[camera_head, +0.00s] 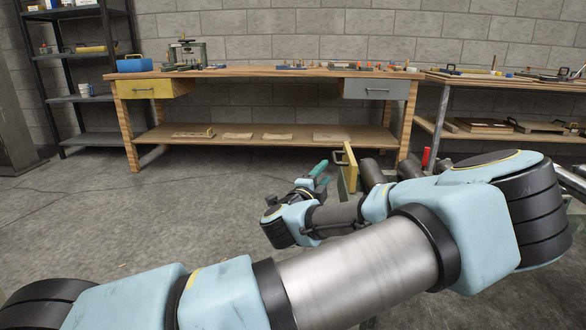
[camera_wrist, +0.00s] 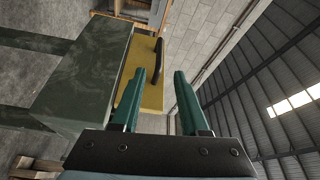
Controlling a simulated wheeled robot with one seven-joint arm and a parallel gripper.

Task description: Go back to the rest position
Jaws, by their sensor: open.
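My gripper (camera_wrist: 168,85) is open, with its two green fingers apart and nothing between them in the wrist view. In the head view its green fingers (camera_head: 318,169) show at the far end of my outstretched arm, above the floor. A yellow drawer front (camera_wrist: 144,84) with a black handle (camera_wrist: 154,60) lies just beyond and beside the fingers in the wrist view. The fingers look clear of the handle. The same yellow front (camera_head: 350,168) is right of my gripper in the head view. My arm hides most of what is behind it.
A wooden workbench (camera_head: 270,72) with a yellow drawer (camera_head: 146,90) and a grey drawer (camera_head: 376,90) stands at the back wall. A second bench (camera_head: 500,85) is at the right, a black shelf rack (camera_head: 80,98) at the left. The floor (camera_head: 130,220) at left is clear.

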